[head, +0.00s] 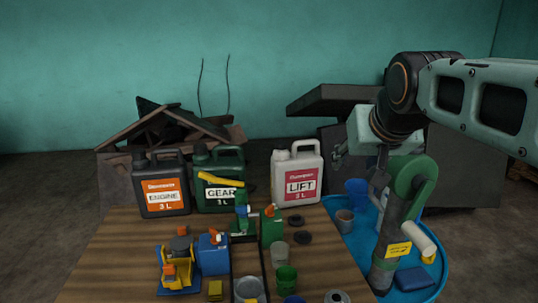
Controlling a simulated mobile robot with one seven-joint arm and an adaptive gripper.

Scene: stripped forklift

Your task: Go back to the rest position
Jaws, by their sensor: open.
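My arm reaches in from the upper right, and my gripper (378,184) points down above the round blue tray (440,283). Its fingers are dark and small in this view, and they are open. A grey and green tool (385,262) with a yellow label and a pale side handle stands upright and slightly tilted in the tray, just below and right of the fingers. I cannot tell whether the fingers touch it. Nothing is clearly held.
A wooden table (105,260) carries an ENGINE jug (162,190), a GEAR jug (220,192), a LIFT jug (297,178), small blue and green containers, and several cups. The tray also holds a blue cup (356,190). Dark scrap and cabinets stand behind.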

